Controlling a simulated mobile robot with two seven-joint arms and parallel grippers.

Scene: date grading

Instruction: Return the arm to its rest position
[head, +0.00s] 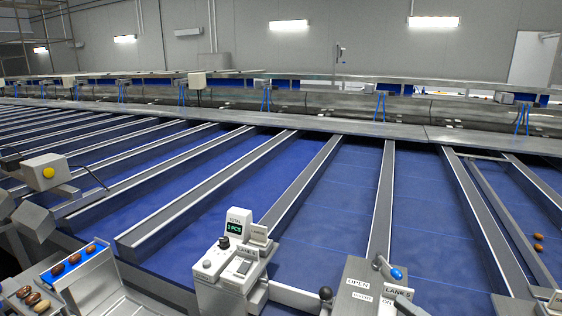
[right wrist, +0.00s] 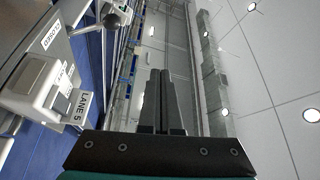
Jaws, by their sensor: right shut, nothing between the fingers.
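My right gripper (right wrist: 160,78) shows in the right wrist view, with its two dark fingers side by side, shut and empty. The fingers point up the picture towards the grey wall and ceiling, and touch nothing that I can see. A white switch box with a LANE 5 label (right wrist: 70,95) stands to their left. I cannot make out my right gripper clearly in the head view. My left gripper is in neither view.
In the head view a control box (head: 209,266) with a small green display stands at front centre. A lever box (head: 355,282) is right of it. A blue-lined tray (head: 85,281) holds several dates at front left. Metal dividers (head: 300,190) separate blue lanes; two dates (head: 538,242) lie far right.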

